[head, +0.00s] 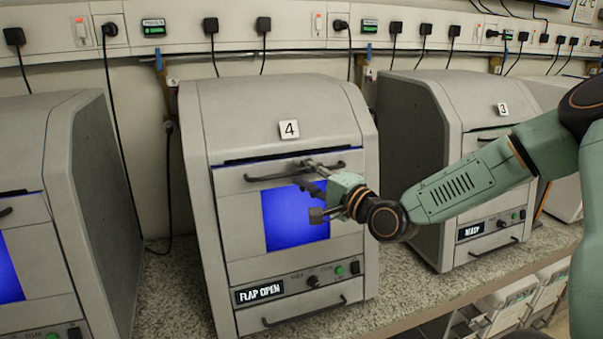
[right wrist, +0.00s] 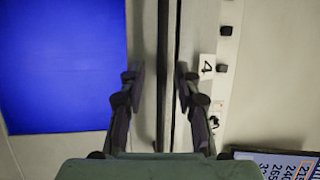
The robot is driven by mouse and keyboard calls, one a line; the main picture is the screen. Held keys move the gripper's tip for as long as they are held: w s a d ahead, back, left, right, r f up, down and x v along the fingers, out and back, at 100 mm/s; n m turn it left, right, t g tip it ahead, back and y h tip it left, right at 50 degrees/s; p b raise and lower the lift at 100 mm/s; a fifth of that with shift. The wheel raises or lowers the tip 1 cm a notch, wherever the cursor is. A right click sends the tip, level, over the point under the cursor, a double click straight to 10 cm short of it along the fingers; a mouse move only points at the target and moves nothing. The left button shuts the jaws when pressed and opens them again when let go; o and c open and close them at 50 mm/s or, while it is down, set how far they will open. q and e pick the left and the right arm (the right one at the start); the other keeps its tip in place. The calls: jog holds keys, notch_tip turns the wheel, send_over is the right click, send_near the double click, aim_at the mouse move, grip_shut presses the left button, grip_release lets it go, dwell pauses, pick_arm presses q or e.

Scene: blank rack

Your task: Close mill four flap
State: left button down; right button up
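Mill four (head: 270,108) stands in the middle of the head view, with a "4" label on its sloping top. Its front flap (head: 235,210) has a dark handle bar (head: 262,177) and a bright blue window (head: 285,225). A dark gap shows above the flap, and the display (head: 259,293) reads "FLAP OPEN". My right gripper (head: 314,190) is at the flap, by the right part of the handle. In the right wrist view its fingers (right wrist: 158,90) are apart, with the handle bar (right wrist: 162,40) running between them; contact cannot be told. My left gripper is not in view.
Mill three (head: 412,110) stands to the right, behind my right arm. Another mill (head: 45,150) stands at the left. All stand on a speckled bench (head: 175,290). Plugs and hanging cables line the wall behind. Boxes (head: 510,300) sit below the bench at the right.

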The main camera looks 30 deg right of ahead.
jog(key=shift+s+d, duration=0.15)
jog(key=shift+d, duration=0.1)
jog(key=shift+s+a+r, duration=0.2)
jog(key=shift+s+a, duration=0.1)
jog(key=shift+s, duration=0.1)
jog(key=c, duration=0.4)
jog(key=shift+w, duration=0.1)
jog(key=shift+c, duration=1)
jog(key=shift+w+f, duration=0.1)
jog(key=shift+w, duration=0.15)
grip_shut()
